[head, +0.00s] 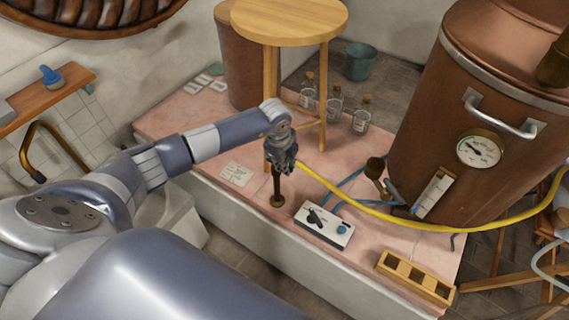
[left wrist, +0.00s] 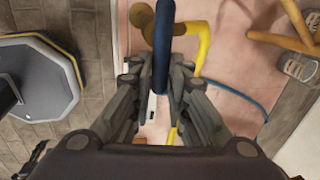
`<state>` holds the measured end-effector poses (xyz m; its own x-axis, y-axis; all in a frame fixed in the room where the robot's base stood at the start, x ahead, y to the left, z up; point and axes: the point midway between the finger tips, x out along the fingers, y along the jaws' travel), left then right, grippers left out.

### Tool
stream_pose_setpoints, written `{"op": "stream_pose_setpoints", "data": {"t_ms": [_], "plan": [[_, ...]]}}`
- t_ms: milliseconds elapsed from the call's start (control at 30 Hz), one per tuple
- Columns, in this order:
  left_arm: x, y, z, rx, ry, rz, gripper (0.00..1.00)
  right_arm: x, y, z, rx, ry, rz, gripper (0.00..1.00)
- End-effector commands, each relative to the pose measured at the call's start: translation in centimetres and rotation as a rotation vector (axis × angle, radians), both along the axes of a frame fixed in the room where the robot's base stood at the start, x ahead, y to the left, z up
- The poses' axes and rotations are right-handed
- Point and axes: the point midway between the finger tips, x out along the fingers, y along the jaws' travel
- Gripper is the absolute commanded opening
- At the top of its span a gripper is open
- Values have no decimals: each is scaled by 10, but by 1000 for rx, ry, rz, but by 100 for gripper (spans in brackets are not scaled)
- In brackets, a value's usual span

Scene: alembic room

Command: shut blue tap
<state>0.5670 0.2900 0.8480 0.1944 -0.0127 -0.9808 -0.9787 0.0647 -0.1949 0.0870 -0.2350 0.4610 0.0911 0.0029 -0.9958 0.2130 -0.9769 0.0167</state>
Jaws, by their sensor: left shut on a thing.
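The blue tap's handle (left wrist: 162,50) shows in the left wrist view as a dark blue bar between the fingers. My left gripper (left wrist: 160,95) is shut on it. In the head view my left gripper (head: 283,163) is at the top of an upright brass pipe (head: 277,188) on the pink tiled platform, and it hides the handle there. A yellow hose (head: 349,208) runs from beside the gripper to the right; it also shows in the left wrist view (left wrist: 201,45). My right gripper is in neither view.
A white box with a black lever and blue knob (head: 325,226) stands right of the pipe. A copper boiler (head: 480,110) is at the right, a round wooden stool (head: 290,18) behind. Several jars (head: 334,109) stand by it. A wooden rack (head: 415,277) lies near the front edge.

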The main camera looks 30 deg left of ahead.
Motion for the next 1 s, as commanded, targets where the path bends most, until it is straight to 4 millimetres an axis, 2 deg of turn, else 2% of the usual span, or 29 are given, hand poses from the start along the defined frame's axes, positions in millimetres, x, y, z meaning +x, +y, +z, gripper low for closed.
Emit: {"op": "stream_pose_setpoints", "data": {"t_ms": [267,300,367,400,767,867,1000], "plan": [[1,1,1,-1,-2,6,0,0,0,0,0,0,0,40],[1,1,1,-1,-2,6,20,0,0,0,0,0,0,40],[1,1,1,-1,-2,6,34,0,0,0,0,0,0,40],[1,1,1,-1,-2,6,36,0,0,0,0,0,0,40],[0,1,4,-1,-1,3,36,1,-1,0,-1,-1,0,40],[-1,1,15,-2,-3,4,36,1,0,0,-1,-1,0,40],[-6,2,43,0,-6,2,36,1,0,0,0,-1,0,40]]}}
